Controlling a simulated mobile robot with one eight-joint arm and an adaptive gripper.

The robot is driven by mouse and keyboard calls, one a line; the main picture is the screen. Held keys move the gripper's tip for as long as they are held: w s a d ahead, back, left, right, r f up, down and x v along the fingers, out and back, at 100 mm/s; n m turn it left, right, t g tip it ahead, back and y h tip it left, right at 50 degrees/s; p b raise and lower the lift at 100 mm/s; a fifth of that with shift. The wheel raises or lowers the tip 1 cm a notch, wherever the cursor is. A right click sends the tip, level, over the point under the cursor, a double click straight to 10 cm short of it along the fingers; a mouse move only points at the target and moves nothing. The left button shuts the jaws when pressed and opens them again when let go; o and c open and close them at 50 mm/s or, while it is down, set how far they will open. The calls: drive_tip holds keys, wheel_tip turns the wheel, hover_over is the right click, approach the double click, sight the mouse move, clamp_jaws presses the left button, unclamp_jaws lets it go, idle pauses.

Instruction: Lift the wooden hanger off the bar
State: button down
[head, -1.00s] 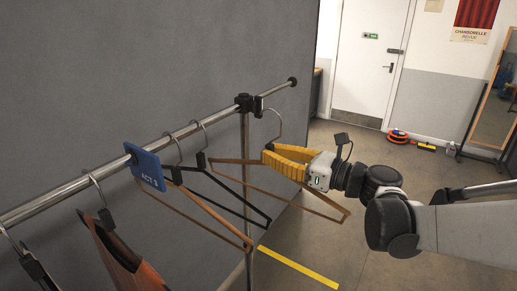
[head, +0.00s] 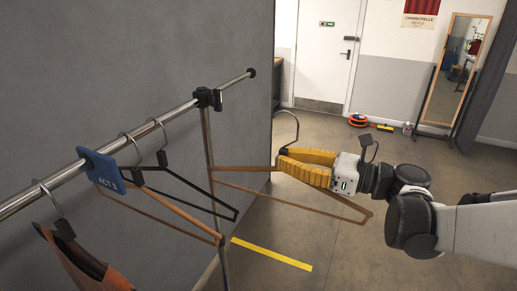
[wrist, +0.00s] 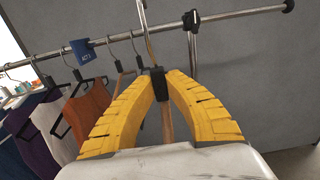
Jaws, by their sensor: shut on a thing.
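My gripper (head: 281,162) is shut on the neck of a wooden hanger (head: 335,208), just below its metal hook. The hook (head: 297,125) stands up in open air, to the right of the metal bar (head: 150,122) and apart from it in the head view. In the wrist view the yellow fingers (wrist: 158,80) close on the dark neck, and the hook (wrist: 147,30) rises in front of the bar, its top cut off. The hanger's wooden arms slope to both sides of the gripper in the head view, with nothing hung on it.
Open floor lies to the right.

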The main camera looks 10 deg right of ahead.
drive_tip(key=v, duration=1.9)
drive_tip(key=shift+s+d+b, duration=0.1)
drive_tip(key=shift+b, duration=0.3)
